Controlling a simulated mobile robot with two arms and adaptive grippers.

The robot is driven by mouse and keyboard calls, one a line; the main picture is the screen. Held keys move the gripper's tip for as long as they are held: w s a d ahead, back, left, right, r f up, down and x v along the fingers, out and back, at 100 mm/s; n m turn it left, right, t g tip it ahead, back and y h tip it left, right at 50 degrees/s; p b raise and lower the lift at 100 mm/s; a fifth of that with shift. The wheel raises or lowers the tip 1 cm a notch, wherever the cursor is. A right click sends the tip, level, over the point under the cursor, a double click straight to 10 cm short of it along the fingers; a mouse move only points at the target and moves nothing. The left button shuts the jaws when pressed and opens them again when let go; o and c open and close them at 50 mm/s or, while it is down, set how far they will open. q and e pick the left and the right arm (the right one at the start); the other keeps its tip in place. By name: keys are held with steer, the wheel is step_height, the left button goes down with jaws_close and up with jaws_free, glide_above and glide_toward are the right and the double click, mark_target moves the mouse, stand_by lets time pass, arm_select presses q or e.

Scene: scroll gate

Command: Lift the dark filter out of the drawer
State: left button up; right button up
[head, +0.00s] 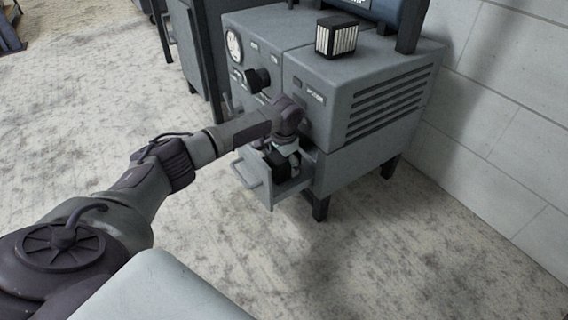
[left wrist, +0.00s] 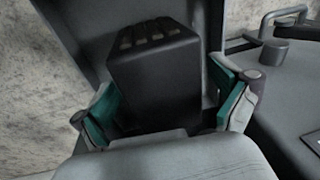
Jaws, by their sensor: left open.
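The dark filter (left wrist: 155,75) is a black block with a slotted end, inside the open drawer. In the left wrist view it stands between the two teal-padded fingers of my left gripper (left wrist: 165,110), which is open. The fingers are on either side of the filter, with a gap visible at the right finger. In the head view my left gripper (head: 284,160) reaches down into the drawer (head: 272,195) and largely hides the filter there. The drawer is pulled out from the grey cabinet and has a bar handle (head: 246,174). My right gripper is not in view.
The grey cabinet (head: 365,100) has a gauge, a knob and side vents. A second filter with pale pleats (head: 337,37) sits on its top. A white block wall (head: 500,110) stands to the right. The floor in front is clear.

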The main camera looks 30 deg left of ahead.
arm_select(q)
steer(key=shift+c, duration=0.4)
steer(key=c, duration=1.4)
